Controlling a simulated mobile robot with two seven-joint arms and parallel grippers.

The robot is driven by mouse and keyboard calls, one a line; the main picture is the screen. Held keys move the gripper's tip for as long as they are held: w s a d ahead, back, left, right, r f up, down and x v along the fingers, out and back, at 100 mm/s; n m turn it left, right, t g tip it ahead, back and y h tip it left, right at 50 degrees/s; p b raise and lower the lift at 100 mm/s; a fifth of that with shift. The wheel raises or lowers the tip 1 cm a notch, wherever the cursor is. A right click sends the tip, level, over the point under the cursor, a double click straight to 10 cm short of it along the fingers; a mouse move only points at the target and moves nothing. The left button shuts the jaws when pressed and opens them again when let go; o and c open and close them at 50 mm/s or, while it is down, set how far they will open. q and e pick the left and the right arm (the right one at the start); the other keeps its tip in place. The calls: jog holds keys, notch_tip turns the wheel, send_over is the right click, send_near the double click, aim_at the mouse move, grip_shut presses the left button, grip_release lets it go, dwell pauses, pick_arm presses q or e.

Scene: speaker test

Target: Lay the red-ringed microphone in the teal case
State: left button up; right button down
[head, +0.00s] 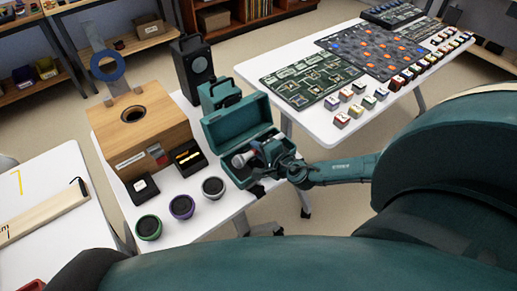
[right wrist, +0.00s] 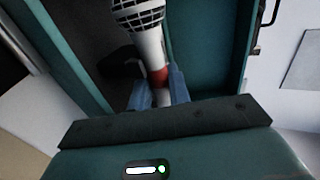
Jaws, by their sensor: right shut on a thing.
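The teal case (head: 226,127) stands open on the white table, with its lid up at the back. My right gripper (head: 268,155) is at the case and shut on the microphone (head: 242,159). In the right wrist view the microphone (right wrist: 149,43) has a mesh head, a white body and a red ring, and the blue fingertips (right wrist: 158,88) close around it near the ring. It is in or just over the case's opening; whether it touches the bottom I cannot tell. The case walls (right wrist: 205,45) show around it. My left gripper is not in view.
A wooden box (head: 120,125) with a round hole, a black speaker (head: 190,75) and a smaller teal box (head: 218,92) stand nearby. Three round drivers (head: 182,206) line the front. A second table (head: 325,125) holds boards and small blocks.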

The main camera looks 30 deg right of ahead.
jog(key=c, duration=1.2)
grip_release()
jog(key=shift+c, duration=0.2)
jog(key=v, duration=1.3)
jog(key=shift+p, duration=0.4)
jog(key=shift+s+r, duration=0.1)
